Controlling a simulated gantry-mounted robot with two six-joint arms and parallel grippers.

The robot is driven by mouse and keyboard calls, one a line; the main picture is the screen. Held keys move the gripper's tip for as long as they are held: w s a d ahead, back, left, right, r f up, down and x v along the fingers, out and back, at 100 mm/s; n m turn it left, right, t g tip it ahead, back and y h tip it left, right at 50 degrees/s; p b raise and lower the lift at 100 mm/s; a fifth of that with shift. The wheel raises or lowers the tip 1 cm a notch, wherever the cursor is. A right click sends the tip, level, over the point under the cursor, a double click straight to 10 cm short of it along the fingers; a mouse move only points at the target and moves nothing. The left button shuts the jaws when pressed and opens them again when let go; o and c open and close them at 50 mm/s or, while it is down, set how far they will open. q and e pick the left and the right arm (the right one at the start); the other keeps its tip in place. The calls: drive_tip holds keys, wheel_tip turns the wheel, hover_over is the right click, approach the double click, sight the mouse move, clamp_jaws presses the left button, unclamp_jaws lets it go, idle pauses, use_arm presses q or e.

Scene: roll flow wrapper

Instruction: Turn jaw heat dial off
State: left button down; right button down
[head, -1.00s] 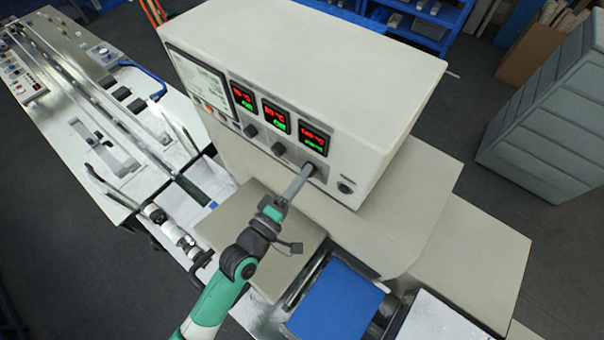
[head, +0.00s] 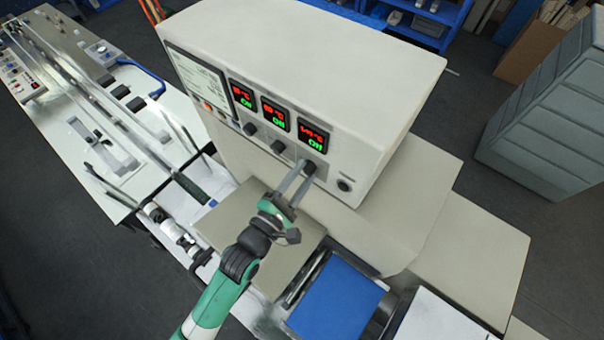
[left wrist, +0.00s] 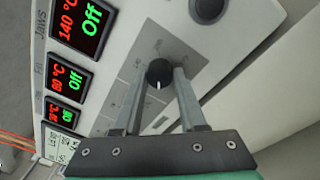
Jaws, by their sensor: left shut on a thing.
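The jaw heat dial (left wrist: 159,72) is a small round black knob with a white mark pointing down in the left wrist view. It is the rightmost of the dials under the displays. My left gripper (head: 304,171) reaches it from below; the left wrist view shows its two grey fingers (left wrist: 163,78) on either side of the knob, shut on it. In the head view the fingertips partly hide the dial. The Jaws display (left wrist: 82,22) shows 140 °C in red and Off in green; it is also in the head view (head: 313,136). My right gripper is not in view.
Two other dials, the left one (head: 249,129) and the middle one (head: 278,148), sit beside it, with displays above. A round black button (head: 344,186) is right of the dial. The beige housing (head: 262,222) and blue plate (head: 336,298) lie below.

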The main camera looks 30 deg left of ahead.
use_arm(q)
drive_tip(key=shift+n, duration=0.4)
drive_tip(key=shift+c, duration=2.3)
unclamp_jaws()
drive_tip(key=shift+s, duration=0.1)
drive_tip(key=s+a+b, duration=0.1)
drive_tip(key=s+b, duration=0.1)
drive_tip(key=s, duration=0.9)
drive_tip(key=shift+s+a, duration=0.15)
drive_tip(key=shift+a, duration=0.05)
